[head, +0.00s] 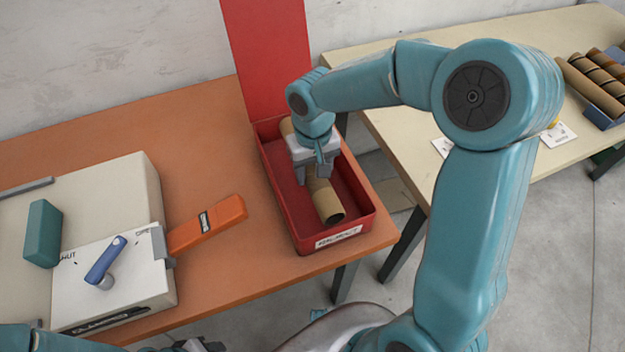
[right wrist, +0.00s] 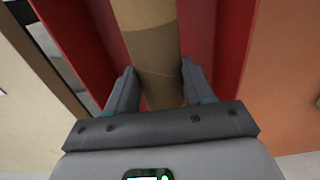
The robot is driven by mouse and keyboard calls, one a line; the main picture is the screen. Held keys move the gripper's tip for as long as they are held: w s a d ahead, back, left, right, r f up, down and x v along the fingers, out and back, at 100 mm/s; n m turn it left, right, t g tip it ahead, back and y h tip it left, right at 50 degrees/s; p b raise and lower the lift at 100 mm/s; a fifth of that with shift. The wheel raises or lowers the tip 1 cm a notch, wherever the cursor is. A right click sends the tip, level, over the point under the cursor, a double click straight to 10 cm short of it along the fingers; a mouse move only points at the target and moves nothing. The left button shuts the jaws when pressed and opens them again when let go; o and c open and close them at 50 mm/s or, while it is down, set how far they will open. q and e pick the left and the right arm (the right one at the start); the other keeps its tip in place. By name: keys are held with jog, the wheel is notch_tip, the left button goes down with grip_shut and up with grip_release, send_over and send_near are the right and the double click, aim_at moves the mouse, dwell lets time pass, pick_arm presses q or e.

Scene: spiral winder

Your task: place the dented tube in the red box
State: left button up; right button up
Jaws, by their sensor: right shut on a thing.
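The brown cardboard tube (head: 326,204) is in the red box (head: 300,238), lying lengthwise with its open near end toward the box's labelled front wall. My right gripper (head: 315,178) is down inside the box, shut on the tube around its middle. In the right wrist view the tube (right wrist: 155,55) runs between the two fingers (right wrist: 156,85), with red box walls on both sides. A dent on the tube cannot be made out. My left gripper (head: 195,346) is only partly in view at the bottom edge, and its fingers cannot be read.
The box stands at the right end of an orange table (head: 190,120), with a tall red panel (head: 268,55) behind it. A cream machine (head: 110,190) with a blue lever (head: 104,262) and an orange piece (head: 207,223) lie left. A cream table (head: 400,135) holds several tubes (head: 595,85) at right.

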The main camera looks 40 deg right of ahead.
notch_tip(320, 180, down, 4)
jog(key=shift+f, duration=0.1)
jog(key=shift+a+b, duration=0.1)
jog(key=shift+b, duration=0.2)
jog(key=shift+f, duration=0.2)
jog(key=o, duration=1.1)
jog(key=shift+r, duration=0.1)
